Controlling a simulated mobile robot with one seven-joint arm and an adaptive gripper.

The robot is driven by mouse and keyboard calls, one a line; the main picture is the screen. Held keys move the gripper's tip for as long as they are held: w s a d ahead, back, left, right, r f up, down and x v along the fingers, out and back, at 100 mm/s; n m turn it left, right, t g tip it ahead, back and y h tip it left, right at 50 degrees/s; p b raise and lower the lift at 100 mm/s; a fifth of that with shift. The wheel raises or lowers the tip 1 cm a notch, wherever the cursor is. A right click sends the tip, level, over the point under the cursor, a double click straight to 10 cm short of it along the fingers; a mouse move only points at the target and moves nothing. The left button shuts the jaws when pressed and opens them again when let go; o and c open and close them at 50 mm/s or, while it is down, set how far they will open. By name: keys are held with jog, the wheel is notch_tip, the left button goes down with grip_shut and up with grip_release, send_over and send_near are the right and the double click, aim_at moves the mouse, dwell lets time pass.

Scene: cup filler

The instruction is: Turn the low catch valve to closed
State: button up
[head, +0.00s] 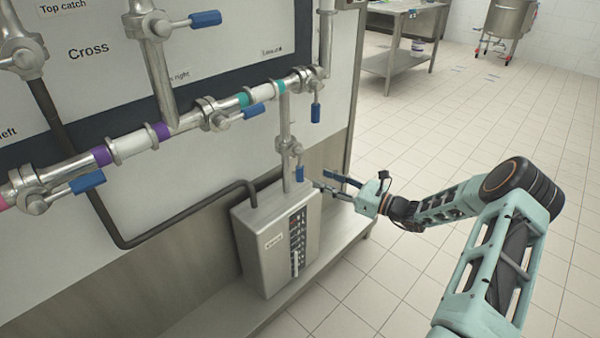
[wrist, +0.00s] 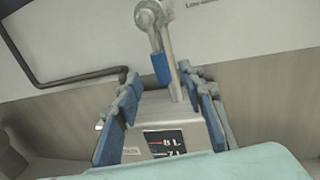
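The valve (head: 288,147) on the vertical pipe above the steel box looks like the low catch valve. Its blue handle (head: 299,171) hangs down beside the pipe. In the wrist view the blue handle (wrist: 161,68) points down near the top middle, with the round metal valve body (wrist: 150,14) above it. My gripper (head: 323,180) is to the right of the handle in the head view and apart from it. In the wrist view my gripper (wrist: 157,85) has its blue-padded fingers spread wide, with nothing held. The handle shows between and beyond the fingertips.
The steel box (head: 263,243) with a dark control panel stands on a low ledge (head: 215,305) under the valve. A black hose (head: 175,223) runs into it. Pipes with other blue-handled valves (head: 232,115) cross the wall panel. Open tiled floor (head: 400,275) lies to the right.

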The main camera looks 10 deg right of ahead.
aim_at(300, 168)
jog(key=b+x, duration=0.1)
jog(key=x, duration=0.8)
jog(key=shift+w+a+b, duration=0.15)
jog(key=shift+a+b, duration=0.1)
jog(key=shift+b, duration=0.1)
grip_shut()
